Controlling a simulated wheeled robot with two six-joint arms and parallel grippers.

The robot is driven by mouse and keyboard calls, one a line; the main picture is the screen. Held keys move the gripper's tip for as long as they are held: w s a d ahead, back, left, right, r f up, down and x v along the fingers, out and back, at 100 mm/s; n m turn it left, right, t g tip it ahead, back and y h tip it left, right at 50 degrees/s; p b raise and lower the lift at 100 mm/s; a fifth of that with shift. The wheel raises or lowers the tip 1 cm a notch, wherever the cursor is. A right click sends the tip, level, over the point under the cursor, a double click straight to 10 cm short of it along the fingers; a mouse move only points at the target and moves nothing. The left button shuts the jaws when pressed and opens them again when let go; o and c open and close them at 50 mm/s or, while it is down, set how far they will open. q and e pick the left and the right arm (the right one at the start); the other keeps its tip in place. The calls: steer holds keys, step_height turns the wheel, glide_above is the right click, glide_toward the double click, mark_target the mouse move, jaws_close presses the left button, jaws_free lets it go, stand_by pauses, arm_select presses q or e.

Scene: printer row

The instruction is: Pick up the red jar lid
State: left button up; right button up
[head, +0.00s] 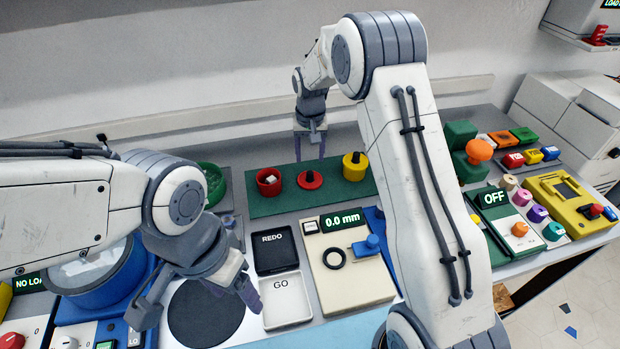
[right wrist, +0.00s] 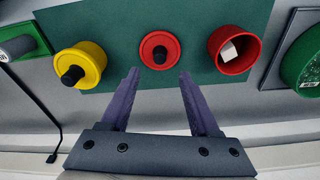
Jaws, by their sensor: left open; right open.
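The red jar lid (head: 310,180) is a round red disc with a black knob. It lies on a green mat (head: 262,207) between a red jar (head: 268,182) and a yellow jar (head: 354,167). In the right wrist view the lid (right wrist: 159,50) is ahead of the fingertips, midway between them. My right gripper (head: 310,157) is open above and behind the lid, its fingers pointing down; it also shows in the right wrist view (right wrist: 159,74), with nothing between its fingers. My left gripper (head: 203,303) is open and empty over the front left of the table.
The red jar is open with a small white piece inside. The yellow jar wears a lid with a black knob. A green bowl (head: 213,182) stands left of the mat. REDO and GO trays (head: 275,250) and a 0.0 mm gauge (head: 345,280) lie in front.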

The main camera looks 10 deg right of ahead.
mark_target(310, 172)
steer(key=shift+w+f, duration=0.1)
steer(key=shift+f, duration=0.75)
step_height(310, 172, down, 4)
steer(key=shift+w+d+f+p, duration=0.1)
steer(key=shift+w+p, duration=0.05)
steer(key=shift+p, duration=0.8)
steer(key=shift+w+f, duration=0.1)
steer(key=shift+f, duration=0.45)
jaws_close()
